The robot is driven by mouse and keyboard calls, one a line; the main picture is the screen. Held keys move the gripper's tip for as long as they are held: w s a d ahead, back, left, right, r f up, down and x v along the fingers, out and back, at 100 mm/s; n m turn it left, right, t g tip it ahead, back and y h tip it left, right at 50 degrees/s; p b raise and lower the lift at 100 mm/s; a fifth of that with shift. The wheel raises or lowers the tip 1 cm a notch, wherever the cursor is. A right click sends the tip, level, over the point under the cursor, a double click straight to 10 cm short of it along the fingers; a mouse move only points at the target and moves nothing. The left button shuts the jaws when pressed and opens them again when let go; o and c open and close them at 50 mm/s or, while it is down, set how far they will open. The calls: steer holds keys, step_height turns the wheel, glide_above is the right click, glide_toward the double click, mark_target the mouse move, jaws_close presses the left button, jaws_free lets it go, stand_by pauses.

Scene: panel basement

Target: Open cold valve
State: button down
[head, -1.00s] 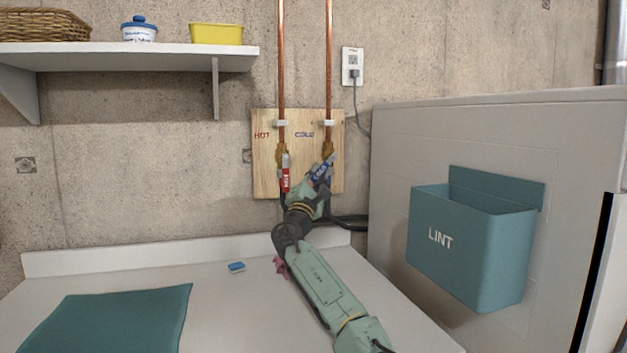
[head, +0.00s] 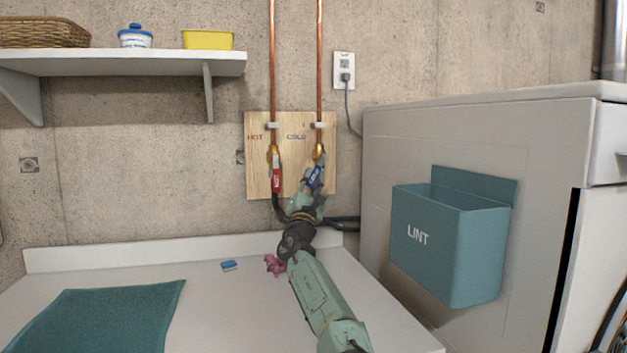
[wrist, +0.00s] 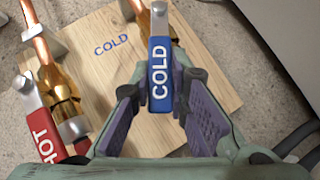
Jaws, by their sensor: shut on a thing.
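The cold valve's blue handle (head: 315,174), marked COLD, hangs from the brass valve (head: 319,152) on the right copper pipe. In the head view it points down and slightly left, a little off the pipe's line. In the wrist view the blue handle (wrist: 160,75) runs between my fingers. My gripper (wrist: 160,88) is shut on the handle, one purple-padded finger on each side. In the head view my gripper (head: 311,184) partly covers the handle's lower end.
The red HOT handle (head: 276,180) hangs straight down close on the left. A wooden board (head: 257,165) backs both valves. Dark hoses run below. A white machine with a teal LINT bin (head: 425,240) stands right. A teal cloth (head: 110,315) and blue block (head: 229,266) lie on the worktop.

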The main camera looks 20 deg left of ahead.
steer(key=shift+a, duration=0.1)
steer(key=c, duration=1.5)
jaws_free()
steer(key=shift+s+r+m, duration=0.1)
steer(key=shift+r+m, duration=0.05)
steer(key=shift+m, duration=0.25)
